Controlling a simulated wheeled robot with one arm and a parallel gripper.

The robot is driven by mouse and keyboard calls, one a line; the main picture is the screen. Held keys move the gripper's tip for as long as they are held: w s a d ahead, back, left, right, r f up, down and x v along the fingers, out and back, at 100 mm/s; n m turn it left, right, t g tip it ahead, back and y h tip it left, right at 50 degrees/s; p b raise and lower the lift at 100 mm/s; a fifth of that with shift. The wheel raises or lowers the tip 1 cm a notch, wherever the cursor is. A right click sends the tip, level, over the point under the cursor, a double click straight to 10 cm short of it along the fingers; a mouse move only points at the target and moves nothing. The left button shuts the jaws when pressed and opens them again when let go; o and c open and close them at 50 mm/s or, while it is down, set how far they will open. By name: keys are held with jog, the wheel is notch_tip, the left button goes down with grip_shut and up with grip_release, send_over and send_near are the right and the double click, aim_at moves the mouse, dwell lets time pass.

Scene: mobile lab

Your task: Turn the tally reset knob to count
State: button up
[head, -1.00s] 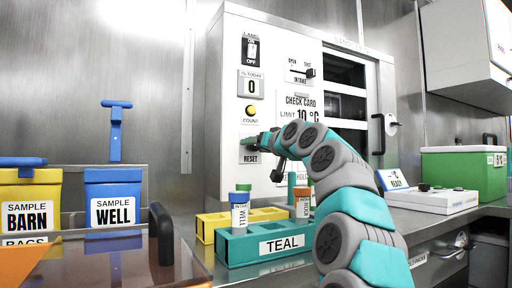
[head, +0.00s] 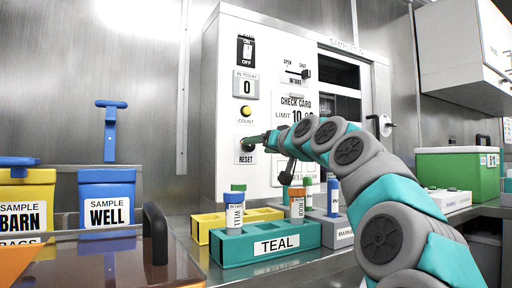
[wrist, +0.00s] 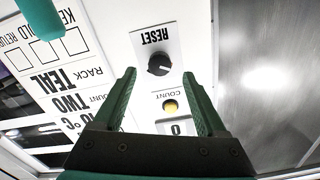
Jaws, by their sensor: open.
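The tally reset knob (wrist: 160,62) is a small black round knob on a plate marked RESET (head: 246,160), on the white cabinet front. In the upside-down wrist view it appears just beyond the fingertips, roughly midway between them. My gripper (wrist: 159,75) is open and empty, with one green finger on each side of the knob's line. In the head view my gripper (head: 256,141) is at the RESET plate and partly hides the knob. I cannot tell whether the fingers touch it. A yellow COUNT lamp or button (head: 246,111) and a counter showing 0 (head: 246,86) are above the plate.
A teal rack (head: 232,247) and a yellow rack (head: 202,229), with several tubes, stand on the counter below my arm. Blue and yellow sample bins (head: 107,212) stand left.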

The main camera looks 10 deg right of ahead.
jog(key=shift+v, duration=1.15)
jog(key=shift+s, duration=0.1)
